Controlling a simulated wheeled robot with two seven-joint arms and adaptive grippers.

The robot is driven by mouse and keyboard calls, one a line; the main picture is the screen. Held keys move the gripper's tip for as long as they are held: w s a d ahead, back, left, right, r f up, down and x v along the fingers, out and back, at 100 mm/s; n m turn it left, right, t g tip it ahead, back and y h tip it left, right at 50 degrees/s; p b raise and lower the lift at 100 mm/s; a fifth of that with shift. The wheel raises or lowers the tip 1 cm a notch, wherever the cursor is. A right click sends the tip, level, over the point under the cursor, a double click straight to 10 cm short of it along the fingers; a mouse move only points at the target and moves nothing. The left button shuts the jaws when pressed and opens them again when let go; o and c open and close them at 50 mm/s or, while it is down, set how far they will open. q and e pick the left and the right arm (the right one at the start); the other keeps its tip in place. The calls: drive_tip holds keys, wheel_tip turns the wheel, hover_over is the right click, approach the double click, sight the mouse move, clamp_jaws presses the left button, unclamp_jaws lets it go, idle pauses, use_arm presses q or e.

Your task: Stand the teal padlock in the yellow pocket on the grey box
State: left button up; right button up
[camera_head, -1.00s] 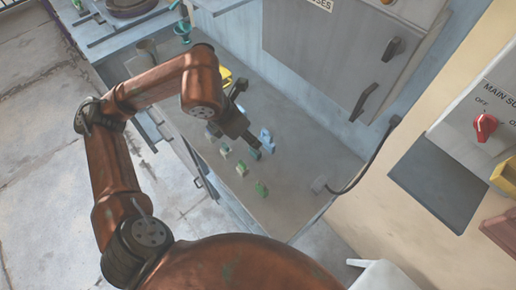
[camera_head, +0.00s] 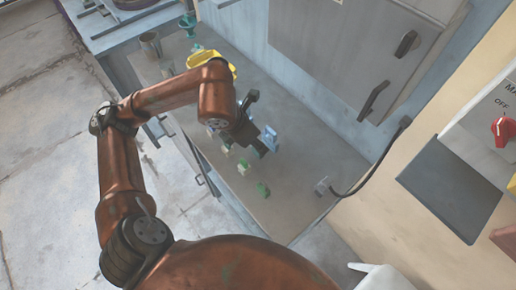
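Several small padlock-like pieces stand on the grey bench. A light blue one (camera_head: 273,143) is right beside my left gripper (camera_head: 264,147), and the gripper partly covers it. Green ones (camera_head: 263,190) stand nearer the bench's front edge. A small blue-green one (camera_head: 216,124) is partly behind my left arm. I cannot tell for sure which one is the teal padlock. My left gripper points down at the bench, low over the pieces; its fingertips are too small and dark to read. A sliver of yellow (camera_head: 513,184), perhaps the pocket, shows at the right edge, below the grey switch box (camera_head: 480,118). My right gripper is out of view.
A yellow tray (camera_head: 207,55), a teal cup-like thing (camera_head: 187,24) and a brown mug (camera_head: 150,44) are at the bench's far left. A grey cabinet (camera_head: 340,50) hangs behind. A cable (camera_head: 372,182) runs to the bench's right end. A dark grey panel (camera_head: 449,190) juts out at right.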

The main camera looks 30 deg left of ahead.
use_arm(q)
clamp_jaws()
idle(0.6)
